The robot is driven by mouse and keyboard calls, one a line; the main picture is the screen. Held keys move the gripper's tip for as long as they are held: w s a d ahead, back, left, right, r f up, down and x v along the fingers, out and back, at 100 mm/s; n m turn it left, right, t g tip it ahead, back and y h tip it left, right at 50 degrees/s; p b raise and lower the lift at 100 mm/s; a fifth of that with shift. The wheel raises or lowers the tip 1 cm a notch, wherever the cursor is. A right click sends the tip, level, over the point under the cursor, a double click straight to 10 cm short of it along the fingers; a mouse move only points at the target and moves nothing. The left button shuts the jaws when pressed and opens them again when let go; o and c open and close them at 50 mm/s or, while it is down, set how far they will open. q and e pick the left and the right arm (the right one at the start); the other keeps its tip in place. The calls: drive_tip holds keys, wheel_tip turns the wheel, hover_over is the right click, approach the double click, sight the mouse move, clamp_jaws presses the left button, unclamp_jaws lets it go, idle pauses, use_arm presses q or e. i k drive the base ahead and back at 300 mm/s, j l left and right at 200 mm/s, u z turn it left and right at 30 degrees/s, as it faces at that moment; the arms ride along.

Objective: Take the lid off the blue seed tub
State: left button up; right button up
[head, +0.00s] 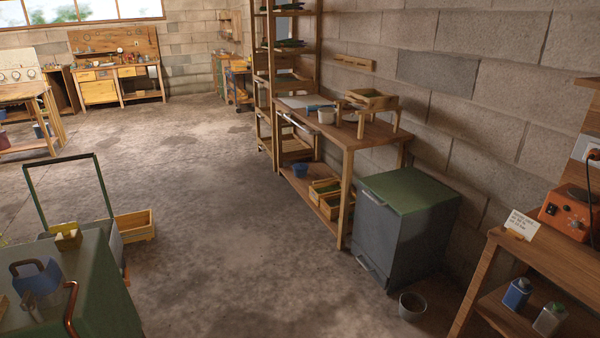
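No tub in the head view can be told for certain as the blue seed tub. A small blue tub (300,170) stands on the lower shelf of the wooden bench at the centre; whether it has a lid is too small to tell. Another low blue thing (313,107) sits on top of that bench, beside a white container (326,116). Neither of my grippers is in view.
The wooden bench (352,140) runs along the block wall, with a grey cabinet with a green top (405,190) at its near end. A small bucket (412,306) stands on the floor. A green-topped unit (85,265) fills the lower left. The middle floor is clear.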

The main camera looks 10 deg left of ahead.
sight(301, 166)
drive_tip(key=u, duration=0.15)
drive_tip(key=i+u, duration=0.2)
drive_tip(key=i, duration=0.45)
drive_tip(key=i+u, duration=0.2)
drive_tip(key=i, duration=0.4)
drive_tip(key=i+l+u, duration=0.2)
drive_tip(key=i, duration=0.45)
drive_tip(key=i+l+u, duration=0.1)
drive_tip(key=i+u, duration=0.3)
drive_tip(key=i, duration=3.05)
drive_tip(key=i+l+u, duration=0.1)
drive_tip(key=i, duration=1)
